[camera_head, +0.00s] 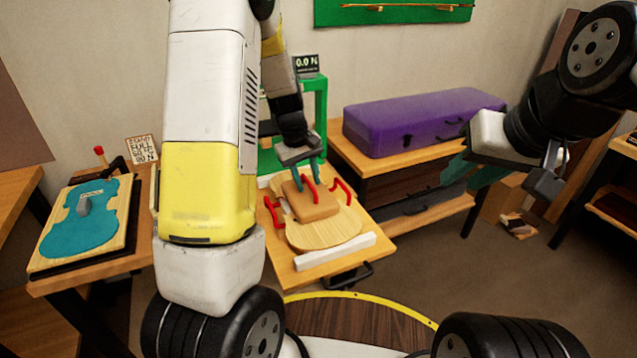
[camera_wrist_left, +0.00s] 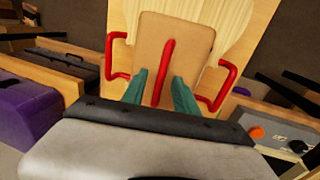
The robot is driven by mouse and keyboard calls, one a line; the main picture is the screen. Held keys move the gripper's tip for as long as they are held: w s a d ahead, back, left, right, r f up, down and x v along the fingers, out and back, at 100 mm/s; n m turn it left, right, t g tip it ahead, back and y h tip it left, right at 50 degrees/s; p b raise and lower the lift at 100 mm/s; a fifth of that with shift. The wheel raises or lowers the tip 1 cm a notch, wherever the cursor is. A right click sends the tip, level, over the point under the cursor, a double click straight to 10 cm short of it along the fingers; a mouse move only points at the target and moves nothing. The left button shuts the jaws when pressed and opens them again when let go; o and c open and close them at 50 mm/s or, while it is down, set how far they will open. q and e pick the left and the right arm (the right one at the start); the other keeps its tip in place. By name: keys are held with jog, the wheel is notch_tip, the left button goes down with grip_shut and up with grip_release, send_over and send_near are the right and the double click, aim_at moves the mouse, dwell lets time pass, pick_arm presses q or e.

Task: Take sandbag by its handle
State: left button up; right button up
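The sandbag (camera_head: 316,208) is a tan block lying on a pale violin plate (camera_head: 338,236) on the middle bench. Its red handle (camera_wrist_left: 167,65) runs along the middle of its top. My left gripper (camera_head: 307,178) is above the sandbag, pointing down. In the left wrist view its teal fingers (camera_wrist_left: 160,92) are apart, one on each side of the handle, with a gap showing between them and the handle. My right gripper (camera_head: 468,172) is in the air at the right, away from the sandbag; its finger gap is not clear.
Red clamp-like handles (camera_head: 274,211) stand beside the sandbag. A white bar (camera_head: 335,252) lies along the bench front. A purple case (camera_head: 415,122) sits on the bench to the right. A green stand (camera_head: 320,110) rises behind. A teal violin-shaped piece (camera_head: 85,218) lies on the left bench.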

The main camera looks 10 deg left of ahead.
pick_arm(q)
grip_shut()
jog(key=shift+w, duration=0.1)
dwell(1.3)
